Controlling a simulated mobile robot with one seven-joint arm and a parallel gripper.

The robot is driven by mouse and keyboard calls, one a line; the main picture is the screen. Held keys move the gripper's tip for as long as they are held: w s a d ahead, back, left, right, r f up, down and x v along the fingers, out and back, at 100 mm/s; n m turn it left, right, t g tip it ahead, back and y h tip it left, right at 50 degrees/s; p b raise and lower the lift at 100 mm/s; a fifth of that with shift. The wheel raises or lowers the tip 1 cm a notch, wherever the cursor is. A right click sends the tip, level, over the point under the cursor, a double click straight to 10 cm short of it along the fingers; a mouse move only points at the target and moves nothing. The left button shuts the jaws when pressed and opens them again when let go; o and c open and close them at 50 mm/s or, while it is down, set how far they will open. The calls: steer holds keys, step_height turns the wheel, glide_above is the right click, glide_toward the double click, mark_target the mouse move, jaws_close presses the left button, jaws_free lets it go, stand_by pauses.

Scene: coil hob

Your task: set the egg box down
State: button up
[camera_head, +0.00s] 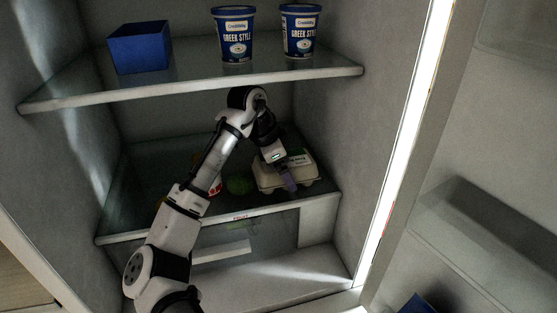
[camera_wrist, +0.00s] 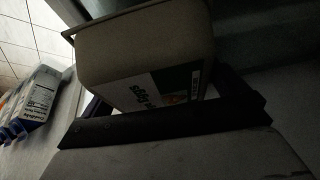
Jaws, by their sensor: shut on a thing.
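The egg box (camera_head: 300,178) is a pale carton with a green and white label, inside the fridge at the right of the middle shelf (camera_head: 130,232). My gripper (camera_head: 287,178) reaches in over that shelf and is shut on the egg box. In the wrist view the egg box (camera_wrist: 135,50) fills the upper middle, its "eggs" label beside a dark finger (camera_wrist: 165,121) of my gripper. The other finger is not clear. The carton looks about level, at or just above the shelf; I cannot tell whether its base touches. My arm hides part of the shelf.
The upper shelf (camera_head: 200,88) holds a blue box (camera_head: 139,48) and two yogurt tubs (camera_head: 234,35). The fridge's right wall is close.

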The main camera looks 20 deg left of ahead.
steer(key=w+a, duration=0.1)
steer(key=w+a+p, duration=0.1)
steer(key=shift+w+r, duration=0.1)
steer(key=shift+w, duration=0.25)
steer(key=shift+w+f, duration=0.1)
steer(key=shift+f, duration=0.15)
steer(key=shift+f+p, duration=0.35)
steer(key=shift+f, duration=0.25)
steer(key=shift+f, duration=0.1)
steer(key=o, duration=0.6)
steer(key=shift+r, duration=0.3)
steer(key=shift+s+a+r+b, duration=0.3)
steer(key=shift+a+r+b, duration=0.05)
steer(key=shift+r+b, duration=0.2)
steer(key=shift+s+a+r+b, duration=0.25)
steer(key=shift+a+r+b, duration=0.15)
steer(key=shift+r, duration=0.1)
steer(key=s+a+b, duration=0.1)
steer(key=s+a, duration=0.2)
steer(key=a, duration=0.1)
steer(key=s+a+b, duration=0.1)
steer(key=s+a, duration=0.3)
steer(key=shift+s+a+r, duration=0.1)
steer(key=shift+s+a, duration=0.15)
